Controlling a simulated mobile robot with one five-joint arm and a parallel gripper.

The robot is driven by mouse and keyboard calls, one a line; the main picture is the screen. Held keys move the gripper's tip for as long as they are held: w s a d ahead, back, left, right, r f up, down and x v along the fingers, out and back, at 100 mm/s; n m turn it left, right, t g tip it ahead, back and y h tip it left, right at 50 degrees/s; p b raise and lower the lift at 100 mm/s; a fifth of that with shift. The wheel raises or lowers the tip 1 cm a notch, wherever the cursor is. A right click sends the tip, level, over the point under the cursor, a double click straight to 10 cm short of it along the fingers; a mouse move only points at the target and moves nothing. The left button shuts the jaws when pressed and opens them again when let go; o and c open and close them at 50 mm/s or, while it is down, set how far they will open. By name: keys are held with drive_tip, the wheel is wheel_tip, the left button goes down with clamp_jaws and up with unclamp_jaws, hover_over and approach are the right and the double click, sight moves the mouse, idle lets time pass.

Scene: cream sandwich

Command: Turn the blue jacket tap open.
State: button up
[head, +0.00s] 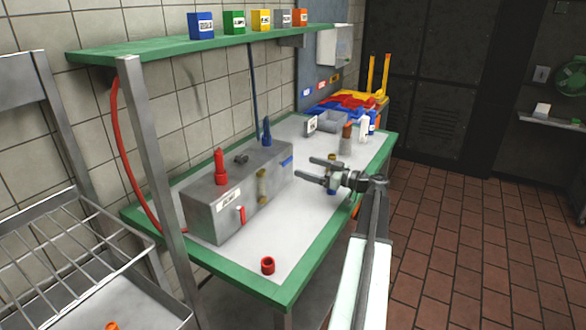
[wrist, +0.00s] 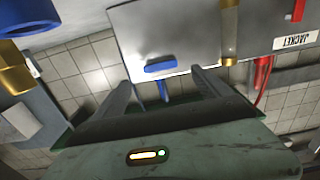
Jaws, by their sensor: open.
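The blue jacket tap (head: 287,161) is a short blue lever on the front face of the grey jacket box (head: 205,208), near its right end and top edge. It lies along the face, roughly level. In the wrist view the blue tap (wrist: 161,66) shows ahead, between the directions of the two fingers. My gripper (head: 304,167) is open and empty, a little to the right of the tap and pointing at it. In the wrist view my gripper's fingers (wrist: 160,78) are spread apart; I see no contact with the tap.
The box has a red tap (head: 242,214), a brass sight tube (head: 262,187), and red (head: 220,168) and blue (head: 266,131) top fittings. A red ring (head: 267,265) lies on the table (head: 285,225). A blue-and-brass part (wrist: 25,18) is close beside the gripper.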

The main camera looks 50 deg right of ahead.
sight(289, 161)
drive_tip(key=x, duration=0.7)
drive_tip(key=shift+w+a, duration=0.1)
drive_tip(key=shift+w, duration=0.1)
drive_tip(key=shift+c, duration=0.3)
drive_tip(key=c, duration=1.3)
